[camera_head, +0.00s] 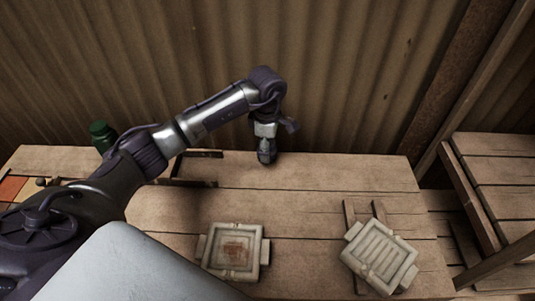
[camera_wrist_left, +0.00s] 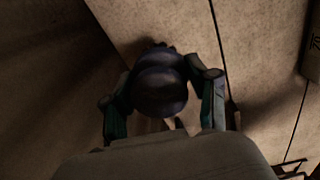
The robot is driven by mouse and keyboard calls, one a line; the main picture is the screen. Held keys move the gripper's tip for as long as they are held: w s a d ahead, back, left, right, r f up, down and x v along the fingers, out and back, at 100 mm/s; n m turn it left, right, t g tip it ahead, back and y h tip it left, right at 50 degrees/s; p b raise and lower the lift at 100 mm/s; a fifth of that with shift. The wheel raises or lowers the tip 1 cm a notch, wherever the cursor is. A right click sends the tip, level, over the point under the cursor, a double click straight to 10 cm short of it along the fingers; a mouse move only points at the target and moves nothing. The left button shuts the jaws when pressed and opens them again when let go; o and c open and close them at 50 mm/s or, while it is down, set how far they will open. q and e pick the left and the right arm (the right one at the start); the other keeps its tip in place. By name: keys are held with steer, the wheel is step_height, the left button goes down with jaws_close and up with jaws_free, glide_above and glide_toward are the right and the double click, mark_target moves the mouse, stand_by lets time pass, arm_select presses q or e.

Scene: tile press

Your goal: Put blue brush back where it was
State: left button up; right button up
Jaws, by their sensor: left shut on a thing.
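My left gripper (camera_head: 266,141) is low over the back edge of the wooden table, its arm coming in from the left. In the left wrist view, my left gripper (camera_wrist_left: 160,92) is shut on a dark blue, rounded thing, taken to be the blue brush (camera_wrist_left: 160,85). One finger is on each side of it. Its lower part is hidden, and I cannot tell whether it touches the table. In the head view the brush is hard to tell apart from the dark fingertips. My right gripper is not in view.
A dark slotted frame (camera_head: 197,183) lies left of the gripper, near a green bottle (camera_head: 102,133). A pale square mould (camera_head: 208,255) with brown inside and a ribbed pale plate (camera_head: 381,257) lie at the front. The table's middle (camera_head: 310,195) is clear. A corrugated wall (camera_head: 340,90) stands close behind.

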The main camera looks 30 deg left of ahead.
arm_select(q)
step_height(320, 180, down, 3)
steer(key=shift+f+p, duration=0.2)
steer(key=shift+p, duration=0.25)
steer(key=shift+f, duration=0.3)
steer(key=o, duration=1.1)
steer(key=shift+r, duration=0.15)
step_height(320, 180, up, 12)
steer(key=shift+s+d+b, duration=0.1)
steer(key=shift+s+b, duration=0.05)
steer(key=shift+b, duration=1.05)
